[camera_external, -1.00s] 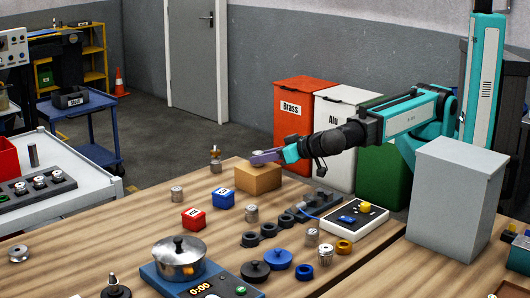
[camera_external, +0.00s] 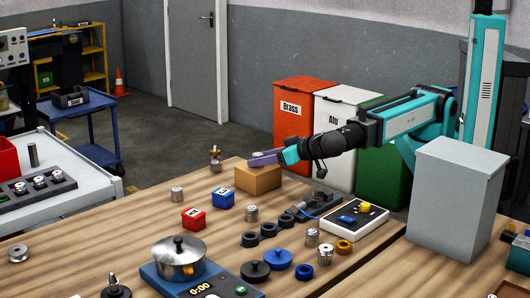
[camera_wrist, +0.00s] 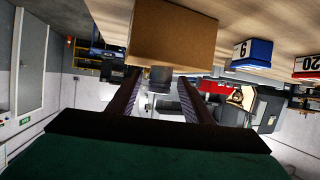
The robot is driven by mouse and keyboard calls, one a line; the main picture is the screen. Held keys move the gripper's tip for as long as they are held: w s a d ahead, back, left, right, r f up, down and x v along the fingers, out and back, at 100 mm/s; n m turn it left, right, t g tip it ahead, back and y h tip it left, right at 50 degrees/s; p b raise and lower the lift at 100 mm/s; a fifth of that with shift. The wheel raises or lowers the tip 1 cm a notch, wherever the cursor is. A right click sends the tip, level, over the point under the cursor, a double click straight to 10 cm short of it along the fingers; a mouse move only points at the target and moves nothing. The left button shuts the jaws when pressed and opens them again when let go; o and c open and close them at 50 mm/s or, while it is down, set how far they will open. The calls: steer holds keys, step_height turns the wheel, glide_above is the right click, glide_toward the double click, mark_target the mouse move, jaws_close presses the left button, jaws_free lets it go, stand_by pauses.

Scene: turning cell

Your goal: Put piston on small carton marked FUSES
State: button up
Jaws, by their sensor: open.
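The small brown carton (camera_external: 258,180) stands at the far edge of the wooden table; no FUSES lettering is visible on it from here. In the wrist view, which looks upside down, the carton (camera_wrist: 172,32) fills the top. A dark grey cylindrical piston (camera_wrist: 160,76) stands against the carton's top face, between my two fingers. My gripper (camera_external: 256,160) is open at the carton's top, with a finger on either side of the piston and visible gaps. In the external view the piston is mostly hidden by the fingers.
A blue block (camera_external: 222,198) and a red block (camera_external: 194,219) stand in front of the carton. Several metal parts, black rings and a pot (camera_external: 180,259) on a blue scale occupy the nearer table. A grey box (camera_external: 455,200) stands at right. Bins (camera_external: 298,110) stand behind.

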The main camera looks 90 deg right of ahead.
steer(key=shift+r, duration=0.2)
steer(key=shift+s, duration=0.1)
steer(key=b+v, duration=0.2)
steer(key=v, duration=1)
steer(key=shift+f, duration=0.1)
stand_by(0.6)
